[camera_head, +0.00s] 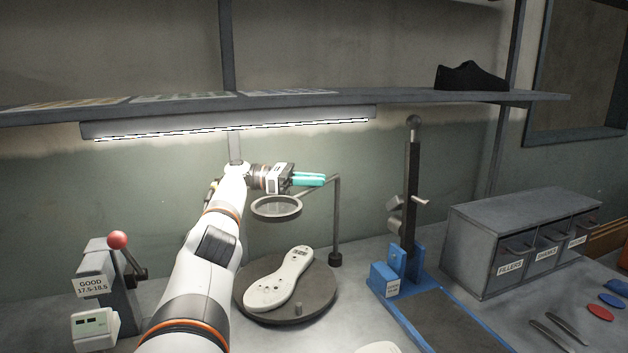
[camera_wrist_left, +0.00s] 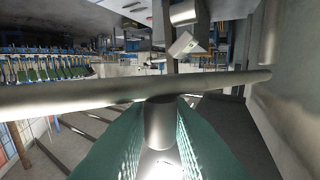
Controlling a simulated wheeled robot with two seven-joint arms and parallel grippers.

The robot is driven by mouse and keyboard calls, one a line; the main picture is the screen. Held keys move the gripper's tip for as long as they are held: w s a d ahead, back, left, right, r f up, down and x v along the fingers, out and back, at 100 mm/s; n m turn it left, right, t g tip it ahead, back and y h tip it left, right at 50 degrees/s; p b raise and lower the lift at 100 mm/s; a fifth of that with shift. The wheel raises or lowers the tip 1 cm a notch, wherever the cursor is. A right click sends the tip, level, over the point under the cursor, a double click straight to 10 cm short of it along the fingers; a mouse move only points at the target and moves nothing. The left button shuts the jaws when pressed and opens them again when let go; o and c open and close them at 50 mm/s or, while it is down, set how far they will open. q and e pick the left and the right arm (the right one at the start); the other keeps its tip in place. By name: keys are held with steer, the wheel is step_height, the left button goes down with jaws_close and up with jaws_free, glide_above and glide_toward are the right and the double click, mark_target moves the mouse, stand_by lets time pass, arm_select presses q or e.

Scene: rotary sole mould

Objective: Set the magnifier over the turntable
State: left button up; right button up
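The magnifier (camera_head: 276,207) is a round lens in a grey ring on a thin bent arm, whose post (camera_head: 336,225) stands behind the turntable. The lens hangs above the back left part of the turntable (camera_head: 322,300), a dark round disc. A pale sole-shaped mould (camera_head: 278,283) lies on the disc. My left gripper (camera_head: 310,180) is at the magnifier's arm, right of and above the lens. In the left wrist view its teal fingers close on a short grey stub (camera_wrist_left: 160,125) beside a long grey bar (camera_wrist_left: 80,95). My right gripper is not in view.
A red-knobbed lever device (camera_head: 105,270) stands at left. Tweezers (camera_head: 555,332) and coloured discs (camera_head: 600,312) lie at far right. A lamp (camera_head: 230,125) hangs under the shelf.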

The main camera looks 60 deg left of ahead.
arm_select(q)
steer(key=o, duration=0.3)
step_height(320, 180, up, 10)
steer(key=p, duration=0.3)
stand_by(0.8)
